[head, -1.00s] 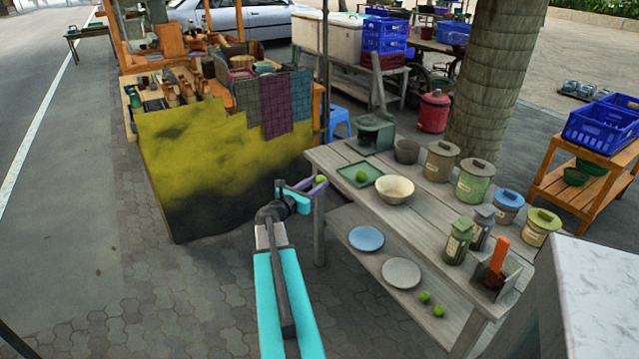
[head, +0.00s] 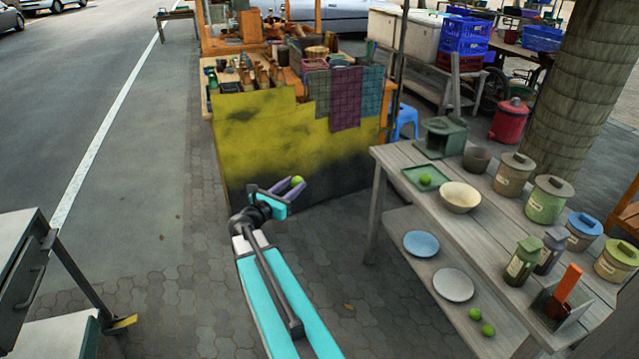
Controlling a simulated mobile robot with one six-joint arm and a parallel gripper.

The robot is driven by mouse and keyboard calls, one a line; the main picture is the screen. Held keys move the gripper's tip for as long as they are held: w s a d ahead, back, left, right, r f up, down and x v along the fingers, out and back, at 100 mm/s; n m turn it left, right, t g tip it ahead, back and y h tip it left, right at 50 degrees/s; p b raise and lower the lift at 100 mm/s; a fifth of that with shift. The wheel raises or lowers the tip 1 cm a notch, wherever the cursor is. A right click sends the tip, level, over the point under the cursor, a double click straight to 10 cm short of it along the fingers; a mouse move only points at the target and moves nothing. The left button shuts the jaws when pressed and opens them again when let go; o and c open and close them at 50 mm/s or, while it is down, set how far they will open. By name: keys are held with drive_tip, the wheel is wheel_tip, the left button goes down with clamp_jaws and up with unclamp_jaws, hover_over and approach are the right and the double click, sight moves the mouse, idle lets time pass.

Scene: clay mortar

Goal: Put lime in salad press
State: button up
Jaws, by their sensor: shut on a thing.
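My gripper (head: 289,191) is shut on a green lime (head: 298,181). It holds the lime in the air, left of the grey wooden table (head: 487,229) and in front of the yellow-and-black cloth. Another lime (head: 425,180) sits on a square green tray (head: 411,173) on the table top. Two more limes (head: 475,314) lie on the lower shelf. A dark green boxy device (head: 446,136) stands at the table's far left corner; I cannot tell for certain that it is the salad press.
A cream bowl (head: 460,198), lidded jars (head: 548,202) and a grey holder with an orange-handled tool (head: 566,290) stand on the table. A blue plate (head: 421,244) is on its shelf. A grey cabinet (head: 25,265) stands at left. Paving between is clear.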

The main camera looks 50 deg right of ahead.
drive_tip(key=w+a+r+n+t+y, duration=0.15)
drive_tip(key=w+a, duration=0.25)
drive_tip(key=a, duration=0.8)
drive_tip(key=w+a+n+t+h, duration=0.1)
drive_tip(key=w+a+n+t, duration=0.3)
drive_tip(key=a, duration=0.9)
drive_tip(key=a+t+y, duration=0.3)
drive_tip(key=a, duration=2.2)
drive_tip(key=shift+s+r+n, duration=0.15)
drive_tip(key=shift+r+n, duration=0.25)
drive_tip(key=shift+n, duration=0.05)
drive_tip(key=shift+s, duration=0.1)
